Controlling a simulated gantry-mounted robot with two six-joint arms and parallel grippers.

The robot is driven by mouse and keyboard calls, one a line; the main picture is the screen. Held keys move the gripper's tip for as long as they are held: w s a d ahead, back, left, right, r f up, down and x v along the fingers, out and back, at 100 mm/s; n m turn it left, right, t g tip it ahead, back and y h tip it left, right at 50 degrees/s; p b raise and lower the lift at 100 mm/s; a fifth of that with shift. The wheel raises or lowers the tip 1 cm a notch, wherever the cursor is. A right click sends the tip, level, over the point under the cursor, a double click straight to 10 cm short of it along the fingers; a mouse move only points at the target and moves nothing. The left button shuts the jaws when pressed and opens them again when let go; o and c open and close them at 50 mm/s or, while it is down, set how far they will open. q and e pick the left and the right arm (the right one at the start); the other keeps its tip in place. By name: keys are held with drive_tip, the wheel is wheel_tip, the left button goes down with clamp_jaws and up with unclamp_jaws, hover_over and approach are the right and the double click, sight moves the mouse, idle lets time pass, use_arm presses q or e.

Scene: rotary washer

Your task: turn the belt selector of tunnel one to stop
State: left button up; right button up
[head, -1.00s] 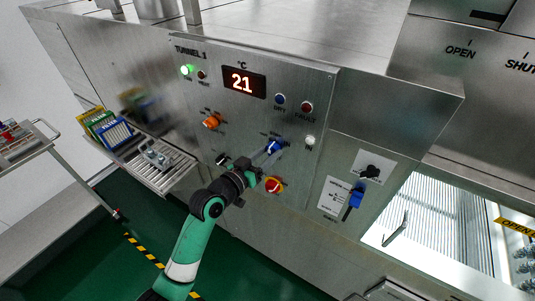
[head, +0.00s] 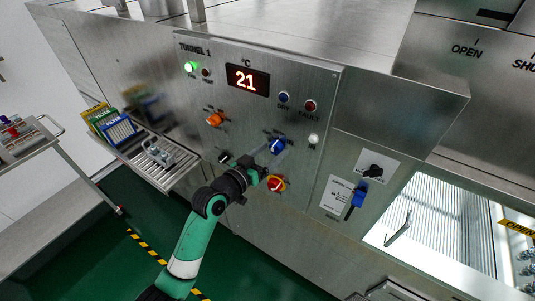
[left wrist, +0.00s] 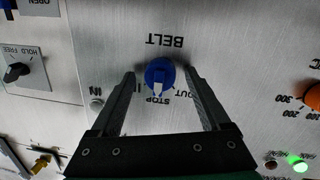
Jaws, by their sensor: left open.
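The belt selector (head: 277,146) is a blue round knob on the steel panel of tunnel one. In the left wrist view the knob (left wrist: 160,74) sits under the upside-down word BELT, with STOP printed on its other side and OUT to its right. A white mark on the knob appears to point toward STOP. My left gripper (left wrist: 160,78) is open, with one finger on each side of the knob and a gap on both sides. In the head view the left gripper (head: 265,160) is close to the panel at the knob. My right gripper is not in view.
The display (head: 247,80) reads 21.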

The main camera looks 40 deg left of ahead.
use_arm(q)
drive_tip(key=s+d+r, duration=0.1)
drive_tip(key=s, duration=1)
drive_tip(key=shift+s+d+p, duration=0.15)
drive_tip(key=shift+s+p, duration=0.05)
drive_tip(key=shift+p, duration=0.1)
